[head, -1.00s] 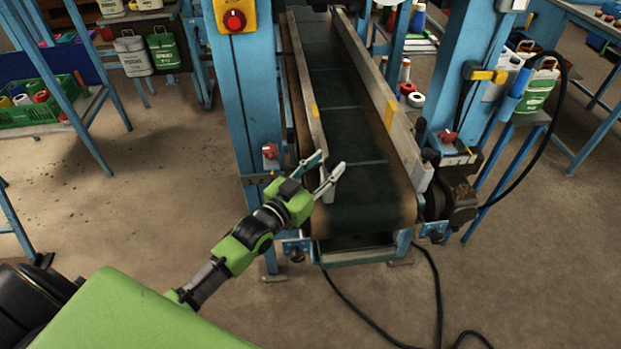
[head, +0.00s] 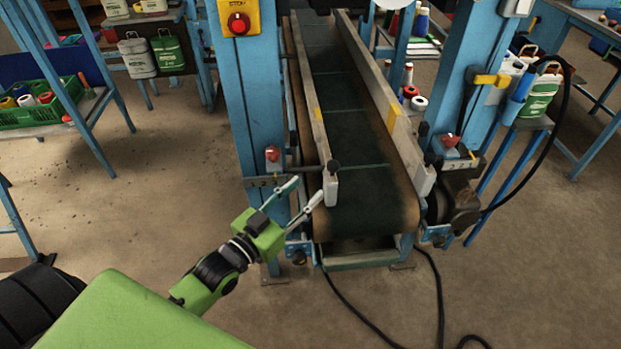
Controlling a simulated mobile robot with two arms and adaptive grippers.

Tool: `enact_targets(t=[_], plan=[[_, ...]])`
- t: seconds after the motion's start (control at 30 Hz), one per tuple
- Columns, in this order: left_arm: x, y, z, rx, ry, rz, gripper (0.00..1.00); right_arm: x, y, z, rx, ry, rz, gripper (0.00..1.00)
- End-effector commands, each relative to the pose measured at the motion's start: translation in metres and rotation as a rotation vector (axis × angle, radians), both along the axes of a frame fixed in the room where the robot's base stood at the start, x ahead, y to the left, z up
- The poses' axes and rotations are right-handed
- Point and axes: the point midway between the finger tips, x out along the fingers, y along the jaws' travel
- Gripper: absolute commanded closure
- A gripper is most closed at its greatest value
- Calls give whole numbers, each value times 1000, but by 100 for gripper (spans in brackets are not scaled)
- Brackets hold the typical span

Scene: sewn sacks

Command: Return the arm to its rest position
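My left arm comes in from the lower left, with green and black links. My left gripper (head: 306,196) is at the left front corner of the conveyor, its two thin fingers spread apart. Nothing shows between the fingers. The fingertips are close to the front end of the conveyor's left guide rail; I cannot tell whether they touch it. My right gripper is not in the view.
The conveyor (head: 362,205) has an empty dark belt between two guide rails. Blue posts (head: 250,110) stand on both sides. A motor (head: 462,200) sits at the right, and a black cable (head: 437,290) lies on the floor. The floor at left is open.

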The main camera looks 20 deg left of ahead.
Motion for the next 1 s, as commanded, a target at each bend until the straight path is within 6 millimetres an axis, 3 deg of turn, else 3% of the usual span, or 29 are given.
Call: enact_targets(t=[0.27, 0.47, 0.7, 1.0], plan=[[-2, -4, -6, 7, 31, 0, 61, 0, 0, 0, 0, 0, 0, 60], [-25, -26, -47, 66, 270, 4, 61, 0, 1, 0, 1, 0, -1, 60], [-97, -41, -102, 175, 681, 28, 61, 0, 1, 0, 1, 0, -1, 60], [-182, -38, -123, 248, 1025, 60, 61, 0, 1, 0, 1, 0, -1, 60]])
